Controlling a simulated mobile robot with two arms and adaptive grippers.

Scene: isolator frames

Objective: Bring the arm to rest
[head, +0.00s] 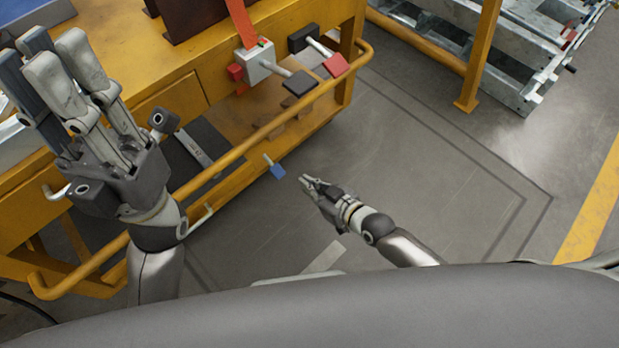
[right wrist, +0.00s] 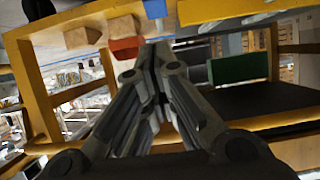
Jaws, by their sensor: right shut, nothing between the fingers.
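My right gripper (head: 308,182) is shut and empty. It is held out over the grey floor, beside the orange workbench and apart from it. In the right wrist view its fingers (right wrist: 158,58) meet at the tips with nothing between them. My left gripper (head: 62,75) is raised at the left of the head view, fingers pointing up, in front of the bench. Its fingers overlap in the picture, so I cannot tell how far apart they are. I see no object held in it.
The orange workbench (head: 185,62) has a rail (head: 215,160) along its front. A grey box with a lever (head: 258,62), a red block (head: 336,65) and a blue tag (head: 278,171) are at its edge. A metal rack (head: 480,40) stands at upper right. The floor (head: 440,160) is clear.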

